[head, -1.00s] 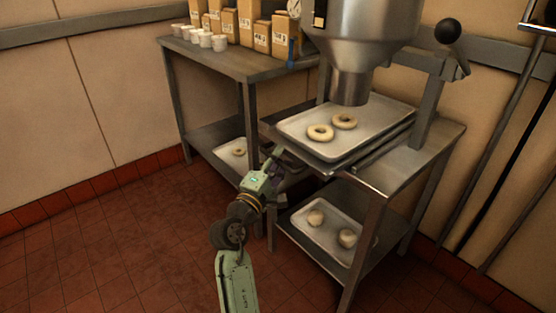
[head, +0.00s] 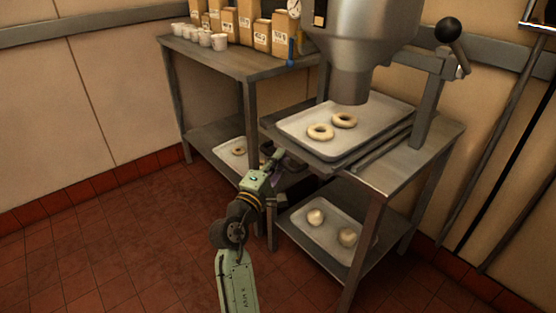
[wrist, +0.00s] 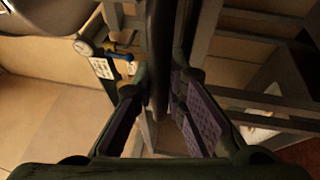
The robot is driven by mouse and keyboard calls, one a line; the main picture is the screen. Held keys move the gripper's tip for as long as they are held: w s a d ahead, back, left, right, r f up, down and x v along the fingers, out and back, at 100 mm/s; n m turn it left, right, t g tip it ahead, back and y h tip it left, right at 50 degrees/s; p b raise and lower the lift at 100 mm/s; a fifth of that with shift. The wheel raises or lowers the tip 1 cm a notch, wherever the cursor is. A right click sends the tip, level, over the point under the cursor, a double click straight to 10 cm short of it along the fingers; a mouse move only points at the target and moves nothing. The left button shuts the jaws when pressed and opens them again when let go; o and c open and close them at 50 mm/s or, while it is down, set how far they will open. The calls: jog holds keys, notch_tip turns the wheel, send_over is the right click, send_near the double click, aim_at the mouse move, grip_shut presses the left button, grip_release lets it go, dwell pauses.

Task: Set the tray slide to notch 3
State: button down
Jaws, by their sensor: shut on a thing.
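The tray slide (head: 322,166) is the flat grey plate under a metal tray (head: 388,113) on the steel stand, below the hopper spout. Two pale dough rings (head: 320,132) lie in that tray. My gripper (head: 279,155) is at the slide's near left edge. In the wrist view my gripper (wrist: 160,92) has a finger on each side of a dark upright-looking bar (wrist: 162,40), shut on it. The bar seems to be the slide's front edge; its far end is hidden. No notch marks can be read.
A steel hopper (head: 365,40) hangs over the tray, with a black-knobbed lever (head: 447,31) at its right. A side table (head: 235,62) carries boxes and cups. The tiled floor at left is clear.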

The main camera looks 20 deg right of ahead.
jog(key=s+a, duration=0.3)
jog(key=a, duration=0.7)
jog(key=shift+s+a+b, duration=0.15)
jog(key=shift+s+b, duration=0.2)
jog(key=c, duration=1.6)
grip_release()
jog(key=v, duration=1.2)
